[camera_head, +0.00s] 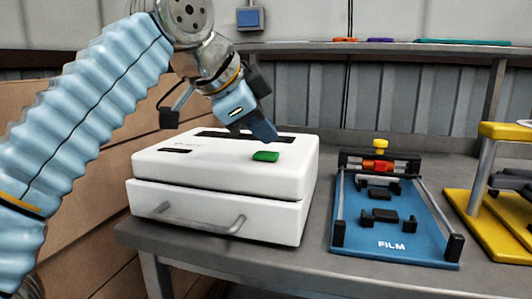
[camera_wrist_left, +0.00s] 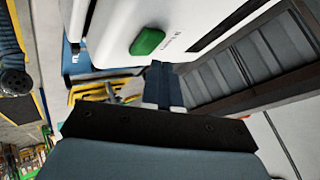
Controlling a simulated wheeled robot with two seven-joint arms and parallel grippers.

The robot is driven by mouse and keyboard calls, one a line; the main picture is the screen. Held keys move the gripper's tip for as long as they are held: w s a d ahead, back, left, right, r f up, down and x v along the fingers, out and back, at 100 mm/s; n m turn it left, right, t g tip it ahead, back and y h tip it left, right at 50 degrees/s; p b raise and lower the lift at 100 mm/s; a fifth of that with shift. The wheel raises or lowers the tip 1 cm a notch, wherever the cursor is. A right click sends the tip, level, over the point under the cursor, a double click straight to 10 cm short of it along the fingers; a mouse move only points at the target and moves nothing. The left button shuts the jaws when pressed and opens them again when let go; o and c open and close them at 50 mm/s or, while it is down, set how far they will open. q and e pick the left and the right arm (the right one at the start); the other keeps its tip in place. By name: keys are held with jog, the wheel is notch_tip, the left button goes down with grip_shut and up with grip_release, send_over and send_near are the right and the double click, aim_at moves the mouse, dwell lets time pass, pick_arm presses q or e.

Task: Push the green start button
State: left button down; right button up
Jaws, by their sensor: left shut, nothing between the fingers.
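The green start button (camera_head: 265,156) is on the top right of a white box-shaped machine (camera_head: 225,183) with a front drawer handle. It also shows in the left wrist view (camera_wrist_left: 148,41), near the edge of the white top. My left gripper (camera_head: 264,136) is shut and empty. In the head view its tips appear just behind and above the button. In the wrist view the tips (camera_wrist_left: 160,72) are beside the button in the picture, with a gap between them. Contact with the machine's top cannot be told. My right gripper is in neither view.
A blue film fixture (camera_head: 398,229) with black blocks and a yellow knob stands right of the machine. A yellow stand (camera_head: 478,205) is at the far right. A shelf (camera_head: 400,48) runs along the back wall. Bare grey table (camera_head: 325,270) shows in front.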

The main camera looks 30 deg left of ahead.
aim_at(263, 155)
pick_arm(q)
jog(key=shift+f, duration=0.1)
dwell(0.7)
jog(key=shift+f, duration=0.35)
jog(key=shift+f+b, duration=0.45)
jog(key=shift+b, duration=0.2)
dwell(0.5)
jog(key=shift+r, duration=0.1)
jog(key=shift+r+p, duration=0.8)
jog(key=shift+p, duration=0.2)
notch_tip(263, 155, up, 5)
jog(key=p, duration=0.5)
jog(key=shift+r, duration=0.1)
dwell(0.5)
